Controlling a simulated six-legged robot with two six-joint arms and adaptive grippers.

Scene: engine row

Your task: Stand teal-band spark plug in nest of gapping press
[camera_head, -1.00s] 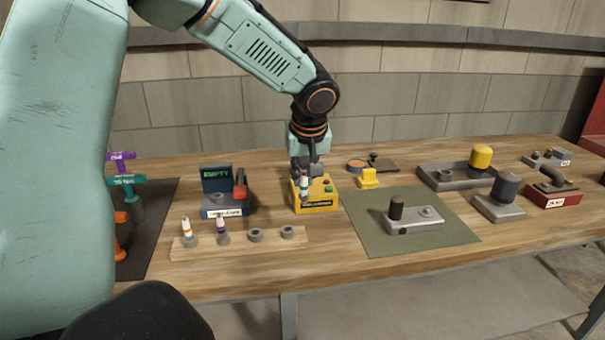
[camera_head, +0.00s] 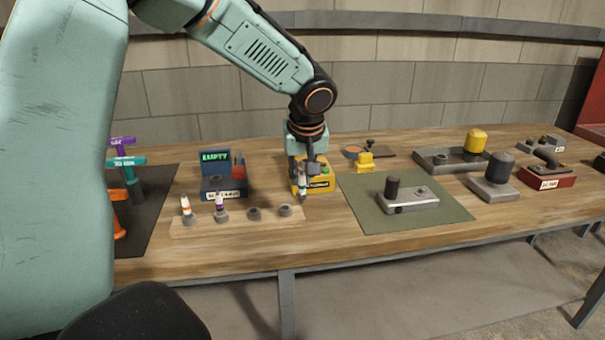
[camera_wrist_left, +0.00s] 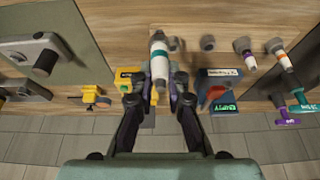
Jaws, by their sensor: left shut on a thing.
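The teal-band spark plug (camera_head: 303,187) is white and hangs roughly upright in my left gripper (camera_head: 303,174), in front of the yellow box. In the left wrist view the plug (camera_wrist_left: 159,52) sits between the fingers of my left gripper (camera_wrist_left: 159,84), which is shut on it. The blue device with a red lever and a screen reading EMPTY, apparently the gapping press (camera_head: 224,186), stands left of the gripper. It also shows in the left wrist view (camera_wrist_left: 215,78). Its nest is hard to make out. My right gripper is not in view.
A wooden rack (camera_head: 237,225) in front holds an orange-band plug (camera_head: 186,207) and a purple-band plug (camera_head: 221,206), beside two empty sockets. The yellow box (camera_head: 320,180) is just behind the held plug. T-handle tools (camera_head: 126,162) stand left. A green mat (camera_head: 430,222) lies right.

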